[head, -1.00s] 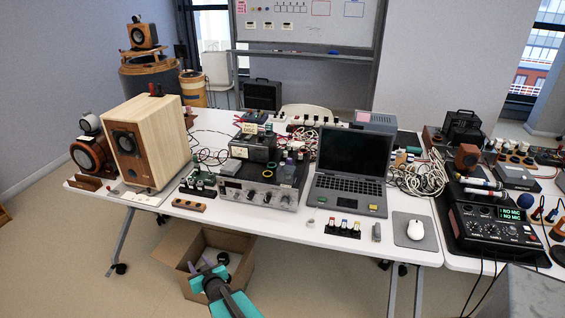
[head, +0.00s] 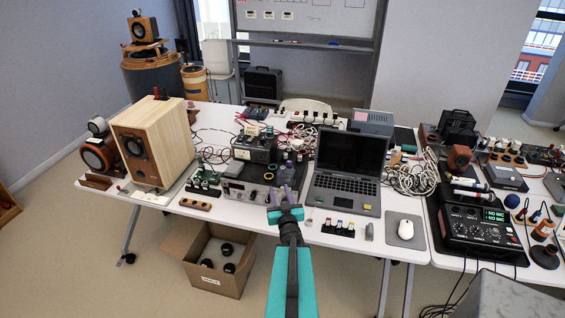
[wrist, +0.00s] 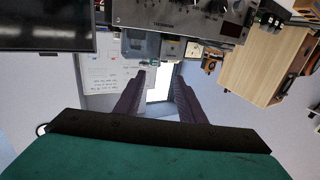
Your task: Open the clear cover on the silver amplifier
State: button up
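The silver amplifier (head: 236,190) stands on the white table between the wooden speaker and the laptop. Its front panel with knobs also shows upside down at the top of the wrist view (wrist: 165,16). My gripper (head: 286,194) is raised in front of the amplifier's right end and hides part of it. In the wrist view my gripper's two fingers (wrist: 159,82) stand apart with nothing between them. I cannot make out the clear cover's edges on the amplifier, nor whether it is open or shut.
A laptop (head: 347,170) sits close on the right, with a row of small coloured switches (head: 338,228) before it. A wooden speaker (head: 165,138) stands left. A dark device (head: 253,149) is behind the amplifier. A cardboard box (head: 209,271) is on the floor.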

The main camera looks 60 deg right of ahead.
aim_at(283, 168)
jog(key=s, duration=0.1)
jog(key=d+r, duration=0.1)
jog(key=s+d, duration=0.1)
jog(key=shift+s+r+m+g+h, duration=0.25)
jog(key=shift+s+m+g+h, duration=0.05)
jog(key=shift+s, duration=0.05)
jog(key=shift+w+d+f, duration=0.1)
jog(key=shift+w, duration=0.05)
jog(key=b+x, duration=0.6)
jog(key=b, duration=0.8)
jog(key=shift+w+d+f, duration=0.15)
jog(key=shift+w+d, duration=0.1)
jog(key=shift+w, duration=0.05)
dwell(0.4)
jog(key=d+b, duration=0.1)
jog(key=b, duration=0.2)
jog(key=shift+w, duration=0.35)
jog(key=shift+w+d+r, duration=0.25)
jog(key=shift+w+d, duration=0.05)
jog(key=shift+d, duration=0.05)
jog(key=shift+p+x, duration=0.35)
jog(key=shift+x, duration=1.95)
